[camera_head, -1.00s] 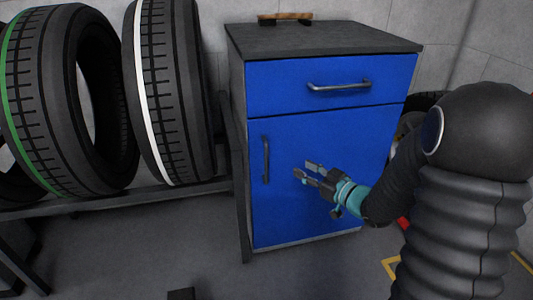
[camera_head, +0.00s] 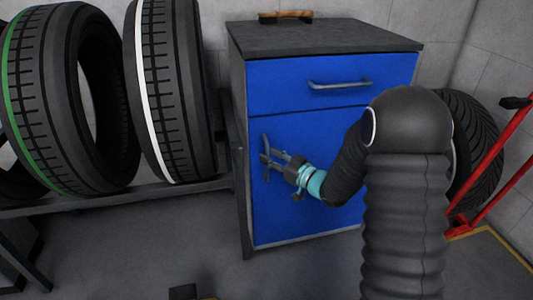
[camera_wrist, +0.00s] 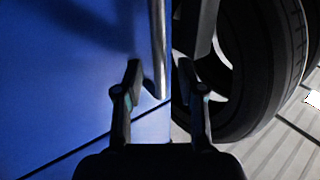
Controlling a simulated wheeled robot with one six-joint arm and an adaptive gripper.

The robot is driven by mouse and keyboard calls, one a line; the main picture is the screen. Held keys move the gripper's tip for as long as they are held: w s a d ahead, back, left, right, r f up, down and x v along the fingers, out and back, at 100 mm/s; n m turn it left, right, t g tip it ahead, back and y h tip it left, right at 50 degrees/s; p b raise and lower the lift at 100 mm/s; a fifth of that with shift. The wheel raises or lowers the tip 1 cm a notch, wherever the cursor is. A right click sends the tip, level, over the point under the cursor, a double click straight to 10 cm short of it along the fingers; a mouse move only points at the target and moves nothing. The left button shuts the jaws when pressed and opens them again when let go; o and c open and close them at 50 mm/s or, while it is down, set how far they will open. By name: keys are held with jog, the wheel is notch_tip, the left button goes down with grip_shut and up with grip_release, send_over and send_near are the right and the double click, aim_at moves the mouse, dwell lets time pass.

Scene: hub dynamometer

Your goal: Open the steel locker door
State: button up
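The blue locker door (camera_head: 320,215) is the lower front of the grey-topped cabinet and looks flush with its frame. Its upright metal handle (camera_head: 265,141) is near the door's left edge, partly hidden by my gripper. My gripper (camera_head: 265,165) is at the handle, coming from the right, with its fingers apart. In the wrist view my gripper (camera_wrist: 164,80) is open. The handle bar (camera_wrist: 158,45) runs between the two fingers in the picture, with a visible gap on both sides. Whether the fingers reach past the bar in depth I cannot tell.
A blue drawer (camera_head: 335,82) with a horizontal handle is above the door. Tires (camera_head: 170,90) stand on a rack (camera_head: 120,197) just left of the cabinet. Another tire (camera_head: 475,150) and a red-framed cart (camera_head: 495,155) are at the right.

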jog(key=shift+x, duration=1.1)
grip_shut()
